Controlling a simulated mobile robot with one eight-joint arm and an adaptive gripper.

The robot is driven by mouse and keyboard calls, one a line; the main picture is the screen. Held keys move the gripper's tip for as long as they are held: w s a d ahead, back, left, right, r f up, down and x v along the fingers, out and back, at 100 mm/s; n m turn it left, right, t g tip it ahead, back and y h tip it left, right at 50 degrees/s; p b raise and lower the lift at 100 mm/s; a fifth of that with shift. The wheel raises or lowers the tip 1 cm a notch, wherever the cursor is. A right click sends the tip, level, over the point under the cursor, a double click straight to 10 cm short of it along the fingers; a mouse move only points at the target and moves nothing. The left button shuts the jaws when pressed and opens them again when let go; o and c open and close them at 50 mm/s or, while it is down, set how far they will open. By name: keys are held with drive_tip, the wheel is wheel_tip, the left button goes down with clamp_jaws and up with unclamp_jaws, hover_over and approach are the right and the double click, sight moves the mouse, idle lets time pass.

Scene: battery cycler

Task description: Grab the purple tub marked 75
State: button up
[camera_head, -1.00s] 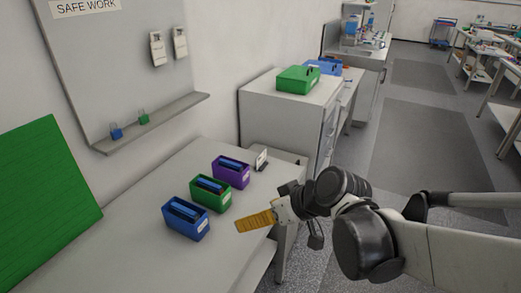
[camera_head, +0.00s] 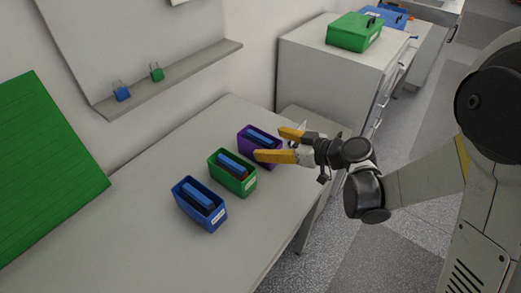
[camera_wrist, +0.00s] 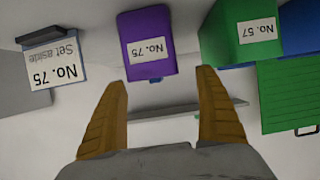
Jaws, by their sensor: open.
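The purple tub (camera_head: 245,147) stands at the far end of a row of three tubs on the table, with blue things inside. In the wrist view the purple tub (camera_wrist: 147,24) has a label reading No. 75, seen upside down. My gripper (camera_head: 269,144) is open, its yellow fingers pointing at the tub from the right. In the head view one finger overlaps the tub's right side. In the wrist view the tub lies ahead of my open fingers (camera_wrist: 163,78), in line with the gap between them. I see no grip on it, and contact cannot be told.
The green tub (camera_head: 232,184), marked No. 57, stands close beside the purple one. The blue tub (camera_head: 205,215) is nearer. A card reading "No. 75 Set aside" (camera_wrist: 55,62) stands on the purple tub's other side. A cabinet (camera_head: 325,70) rises behind. The table's near left is clear.

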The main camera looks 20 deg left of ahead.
sight(265, 139)
drive_tip(key=b+x, duration=0.1)
drive_tip(key=x, duration=0.1)
drive_tip(key=b+x, duration=0.1)
drive_tip(key=x, duration=0.2)
drive_tip(key=shift+w, duration=0.35)
drive_tip(key=shift+r, duration=0.15)
drive_tip(key=c, duration=1.5)
